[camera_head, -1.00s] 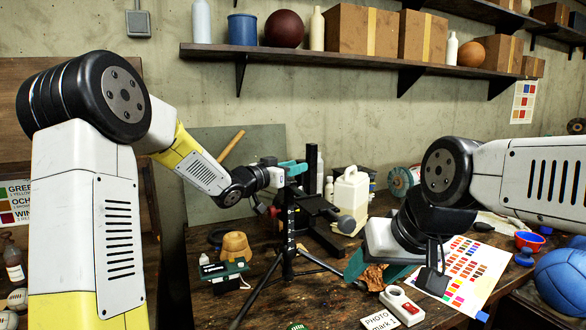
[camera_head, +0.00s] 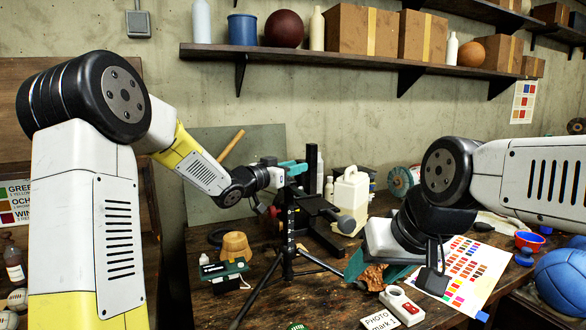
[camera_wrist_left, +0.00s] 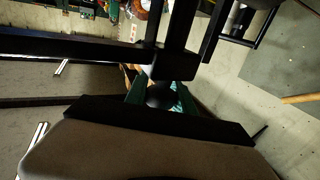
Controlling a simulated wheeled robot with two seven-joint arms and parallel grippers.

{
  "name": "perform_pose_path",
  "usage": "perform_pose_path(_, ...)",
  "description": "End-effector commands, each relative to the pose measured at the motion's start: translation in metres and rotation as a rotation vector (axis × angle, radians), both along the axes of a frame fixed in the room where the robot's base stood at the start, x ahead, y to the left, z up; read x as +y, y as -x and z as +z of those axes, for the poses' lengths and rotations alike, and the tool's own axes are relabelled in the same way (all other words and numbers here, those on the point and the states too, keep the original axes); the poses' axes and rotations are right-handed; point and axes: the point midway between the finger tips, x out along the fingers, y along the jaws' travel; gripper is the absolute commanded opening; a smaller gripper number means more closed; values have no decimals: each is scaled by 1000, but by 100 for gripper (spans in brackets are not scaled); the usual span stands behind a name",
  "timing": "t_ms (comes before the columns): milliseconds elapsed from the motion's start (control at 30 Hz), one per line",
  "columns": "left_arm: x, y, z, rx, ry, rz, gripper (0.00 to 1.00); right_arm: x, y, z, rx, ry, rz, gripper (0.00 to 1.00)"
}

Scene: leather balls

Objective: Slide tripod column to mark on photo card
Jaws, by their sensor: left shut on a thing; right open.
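The black tripod (camera_head: 289,238) stands upright on the workbench with its legs spread and light marks along its column. My left gripper (camera_head: 284,178) is at the top of the column, shut on it. In the left wrist view the black column (camera_wrist_left: 178,45) runs between the dark fingers, with teal finger parts beside a round dark knob (camera_wrist_left: 162,95). The photo card (camera_head: 382,320) lies at the bench's front edge and reads "PHOTO mark 1"; its lower part is cut off. My right gripper (camera_head: 385,272) is open at the right, over a brown crumpled piece.
A white switch box (camera_head: 402,306) and a colour chart (camera_head: 465,270) lie front right. A white jug (camera_head: 350,200) and a black stand (camera_head: 325,215) are behind the tripod.

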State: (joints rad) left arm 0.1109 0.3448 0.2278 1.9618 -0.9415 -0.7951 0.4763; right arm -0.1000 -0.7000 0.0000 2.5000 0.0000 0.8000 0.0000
Motion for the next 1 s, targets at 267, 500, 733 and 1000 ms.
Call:
perform_pose_path(267, 0, 0, 28, -4, 0, 1, 0, 0, 0, 0, 0, 0, 0, 55)
perform_pose_path(500, 0, 0, 30, -1, -1, 0, 0, 0, 0, 0, 0, 0, 0, 55)
perform_pose_path(733, 0, 0, 30, 0, 0, 0, 50, 0, 0, 0, 0, 0, 0, 55)
perform_pose_path(1000, 2, 1, 30, 0, 0, 1, 50, 0, 0, 0, 0, 0, 0, 55)
